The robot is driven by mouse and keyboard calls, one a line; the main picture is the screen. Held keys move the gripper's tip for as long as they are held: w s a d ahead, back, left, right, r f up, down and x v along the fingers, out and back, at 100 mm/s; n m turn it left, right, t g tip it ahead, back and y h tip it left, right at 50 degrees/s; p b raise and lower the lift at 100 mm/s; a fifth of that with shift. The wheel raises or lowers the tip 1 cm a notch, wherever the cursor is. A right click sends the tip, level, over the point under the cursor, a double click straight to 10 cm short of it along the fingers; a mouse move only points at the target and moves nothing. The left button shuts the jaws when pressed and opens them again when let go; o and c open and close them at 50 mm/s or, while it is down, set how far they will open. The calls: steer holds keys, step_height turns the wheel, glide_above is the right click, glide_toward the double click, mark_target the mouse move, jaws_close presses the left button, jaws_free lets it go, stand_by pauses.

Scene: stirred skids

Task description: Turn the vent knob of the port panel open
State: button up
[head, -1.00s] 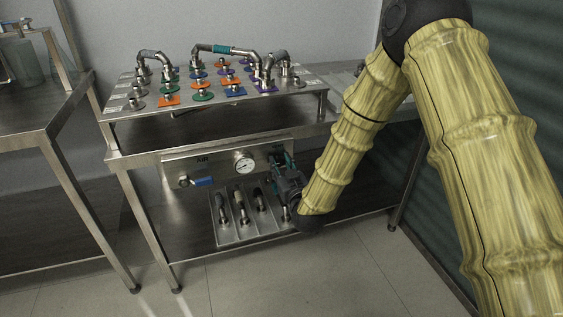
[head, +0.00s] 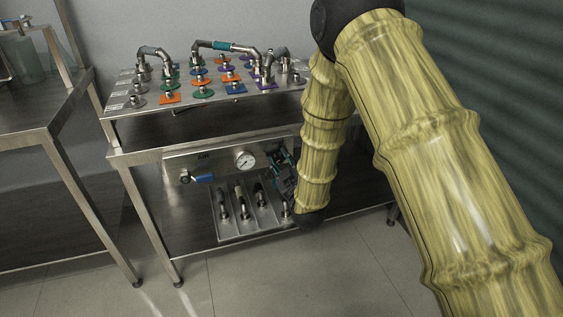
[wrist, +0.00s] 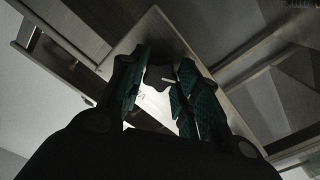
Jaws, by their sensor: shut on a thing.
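The port panel (head: 220,163) is the steel plate marked AIR, below the front of the table top. It carries a round gauge (head: 245,160) and a blue-handled valve (head: 203,180). My gripper (head: 282,163) is at the panel's right end, its teal pads closed in on the dark vent knob (wrist: 158,78). In the wrist view the knob sits between the two fingertips (wrist: 160,82), with a small pale bar at its right side. In the head view my gripper and arm hide the knob, so its angle is hard to read.
A tray (head: 222,238) with several pipe pieces lies on the lower shelf, close below my gripper. The deck (head: 120,110) above holds coloured ports and pipe bends. Another steel table (head: 40,125) stands at left. The floor in front is clear.

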steer(key=o, duration=1)
steer(key=shift+o, duration=0.2)
steer(key=v, duration=1.2)
